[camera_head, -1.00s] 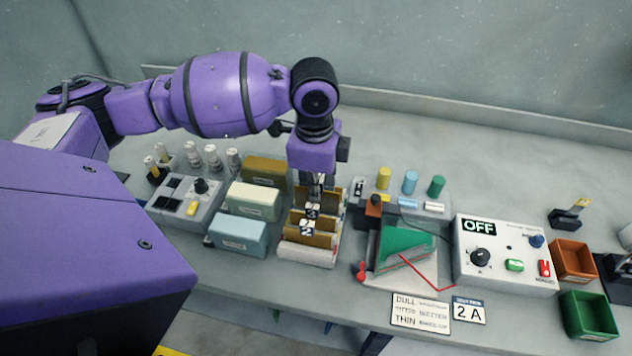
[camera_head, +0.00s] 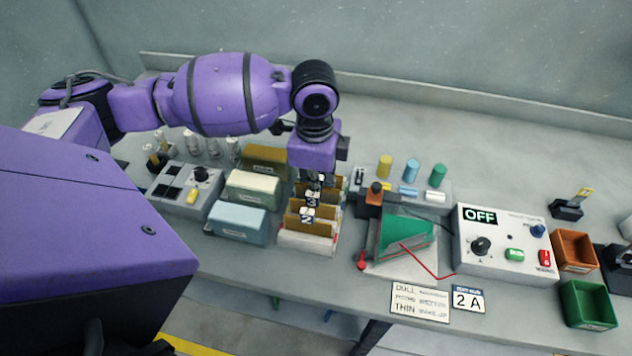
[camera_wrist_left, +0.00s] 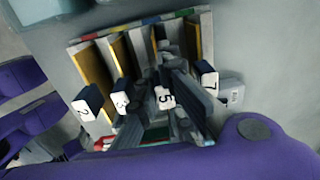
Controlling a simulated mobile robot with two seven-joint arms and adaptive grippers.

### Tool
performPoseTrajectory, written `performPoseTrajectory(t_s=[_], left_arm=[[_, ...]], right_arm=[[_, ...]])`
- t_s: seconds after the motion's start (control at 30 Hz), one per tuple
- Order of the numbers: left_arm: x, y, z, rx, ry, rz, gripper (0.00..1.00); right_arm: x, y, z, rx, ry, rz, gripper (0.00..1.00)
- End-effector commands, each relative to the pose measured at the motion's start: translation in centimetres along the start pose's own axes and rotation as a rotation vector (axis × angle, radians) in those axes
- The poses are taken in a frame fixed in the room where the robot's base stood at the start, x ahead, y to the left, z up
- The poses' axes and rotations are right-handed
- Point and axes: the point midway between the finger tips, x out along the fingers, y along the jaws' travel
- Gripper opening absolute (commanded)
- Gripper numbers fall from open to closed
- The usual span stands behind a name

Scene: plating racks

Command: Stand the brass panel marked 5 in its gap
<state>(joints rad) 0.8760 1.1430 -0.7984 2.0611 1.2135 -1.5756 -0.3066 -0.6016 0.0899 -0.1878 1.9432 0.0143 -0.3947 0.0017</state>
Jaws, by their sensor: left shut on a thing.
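My left gripper (camera_head: 315,178) points down over the back half of the panel rack (camera_head: 307,242). In the left wrist view its fingers (camera_wrist_left: 172,72) are shut on the panel marked 5 (camera_wrist_left: 165,97), whose white tag faces the camera. This panel is between the brass panels marked 3 (camera_wrist_left: 121,102) and 7 (camera_wrist_left: 209,80). The fingers hide most of its plate, and I cannot tell whether its lower edge is in the gap. The panel marked 2 (camera_wrist_left: 84,108) stands on the other side of 3. My right gripper is out of view.
Left of the rack stand a pale blue block (camera_head: 237,224), a cream block (camera_head: 253,194) and a brown block (camera_head: 266,160). To its right are a green sloped piece (camera_head: 405,232) with a red lever (camera_head: 362,262) and a control box (camera_head: 500,245) reading OFF.

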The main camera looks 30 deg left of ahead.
Motion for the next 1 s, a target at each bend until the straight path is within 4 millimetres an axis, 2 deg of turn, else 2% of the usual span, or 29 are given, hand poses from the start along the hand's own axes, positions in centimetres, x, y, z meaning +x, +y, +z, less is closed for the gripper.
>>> performPoseTrajectory(t_s=[0.07,0.1,0.23,0.53,0.63,0.77,1.0], left_arm=[[0.0,0.0,0.0,0.0,0.0,-0.001,0.0],[0.0,0.0,0.0,0.0,0.0,-0.001,0.12],[0.0,0.0,0.0,0.0,0.0,-0.001,0.28],[-0.1,0.0,0.0,0.0,0.0,0.0,0.28],[-0.7,-0.1,-0.1,0.0,0.001,-0.003,0.28],[-2.6,-0.1,0.0,0.001,0.0,-0.005,0.28],[-7.8,-0.1,0.0,0.0,0.001,-0.006,0.28]], right_arm=[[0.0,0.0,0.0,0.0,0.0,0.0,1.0],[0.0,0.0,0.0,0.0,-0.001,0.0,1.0],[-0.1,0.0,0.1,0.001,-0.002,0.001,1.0],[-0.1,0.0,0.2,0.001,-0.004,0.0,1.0],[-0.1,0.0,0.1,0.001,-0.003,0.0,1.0],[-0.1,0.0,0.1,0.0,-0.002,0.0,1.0],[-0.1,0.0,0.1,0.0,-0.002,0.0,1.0]])
